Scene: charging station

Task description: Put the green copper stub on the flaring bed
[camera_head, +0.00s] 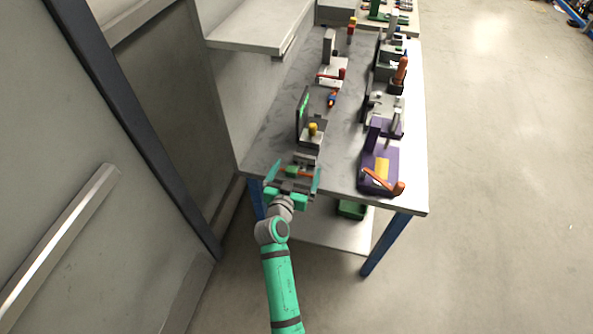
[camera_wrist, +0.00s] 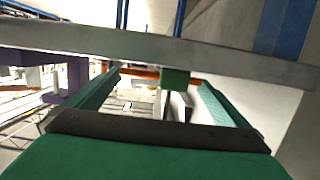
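A small green piece with an orange-copper part beside it, apparently the green copper stub (camera_head: 292,169), is at the table's near left edge. In the wrist view, the green block of the stub (camera_wrist: 175,77) shows beyond the fingertips, with copper-orange on its sides. My gripper (camera_head: 293,176) is open around the stub's area, one finger to each side. In the wrist view, both green fingers (camera_wrist: 157,80) are wide apart with a gap to the stub. I cannot tell for sure which fixture is the flaring bed; a purple fixture (camera_head: 367,167) with an orange lever stands to the right.
A grey box with a yellow knob (camera_head: 311,137) and an upright dark panel with a green display (camera_head: 302,112) stand just behind. More tools line the grey table (camera_head: 353,105) farther back. A green bin (camera_head: 351,209) sits on the lower shelf. A wall is at left.

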